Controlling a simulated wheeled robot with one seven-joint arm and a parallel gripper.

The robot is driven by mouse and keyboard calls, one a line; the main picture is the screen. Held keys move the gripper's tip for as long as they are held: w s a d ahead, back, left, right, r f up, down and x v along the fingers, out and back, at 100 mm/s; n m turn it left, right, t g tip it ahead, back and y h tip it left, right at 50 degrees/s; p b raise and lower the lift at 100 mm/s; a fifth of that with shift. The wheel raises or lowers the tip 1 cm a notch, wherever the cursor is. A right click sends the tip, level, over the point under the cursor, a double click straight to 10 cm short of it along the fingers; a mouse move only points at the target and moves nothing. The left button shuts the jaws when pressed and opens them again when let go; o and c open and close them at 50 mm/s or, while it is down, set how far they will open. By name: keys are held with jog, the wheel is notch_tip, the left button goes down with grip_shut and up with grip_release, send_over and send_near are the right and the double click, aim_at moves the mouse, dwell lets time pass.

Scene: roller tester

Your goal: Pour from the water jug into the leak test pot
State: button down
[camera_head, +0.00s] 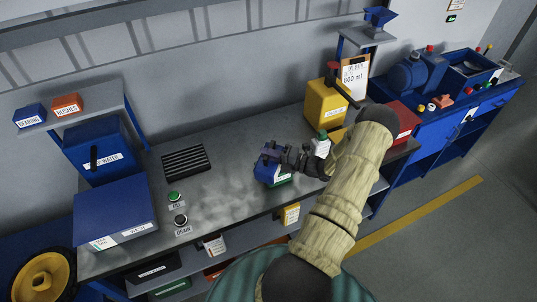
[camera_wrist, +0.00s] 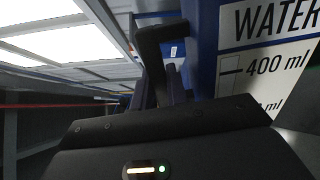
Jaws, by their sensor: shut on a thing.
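The water jug (camera_head: 268,173) is blue with a white label and is at my gripper over the middle of the bench. In the wrist view the jug's white label (camera_wrist: 262,55) reads WATER with a 400 ml mark, and a black handle (camera_wrist: 160,45) shows close to my gripper. My gripper (camera_head: 284,157) is shut on the jug. The jug looks roughly upright; I cannot tell if its base touches the bench. Its water level is not visible. No label that I can read marks the leak test pot, so I cannot tell which container it is.
A blue container (camera_head: 98,150), a blue box (camera_head: 115,207), a black slotted plate (camera_head: 186,161) and two buttons (camera_head: 174,196) are left. Bare bench (camera_head: 225,165) lies between.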

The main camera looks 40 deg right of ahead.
aim_at(264, 171)
jog(key=shift+w+d+f+m, duration=0.2)
jog(key=shift+d+m, duration=0.15)
jog(key=shift+m, duration=0.05)
jog(key=shift+s+a+r+n+p, duration=0.25)
jog(key=shift+s+a+n, duration=0.05)
jog(key=shift+a+n, duration=0.2)
jog(key=shift+s+a+r+n+p, duration=0.2)
jog(key=shift+s+a+n, duration=0.1)
jog(key=shift+a+n, duration=0.2)
jog(key=shift+s+a+n, duration=0.35)
jog(key=shift+a+n, duration=0.2)
jog(key=shift+n, duration=0.35)
jog(key=shift+s+a+n, duration=0.3)
jog(key=shift+a+n, duration=0.25)
jog(key=shift+n, duration=0.35)
jog(key=shift+s+a+f+n+b, duration=0.25)
jog(key=shift+f+n, duration=0.25)
jog(key=shift+n, duration=0.4)
jog(key=shift+s+a+f+n+b, duration=0.1)
jog(key=shift+a+f+n+b, duration=0.15)
jog(key=shift+n, duration=0.45)
jog(key=shift+s+a+f+n+b, duration=0.1)
jog(key=shift+a+f+n+b, duration=0.1)
jog(key=shift+n, duration=0.5)
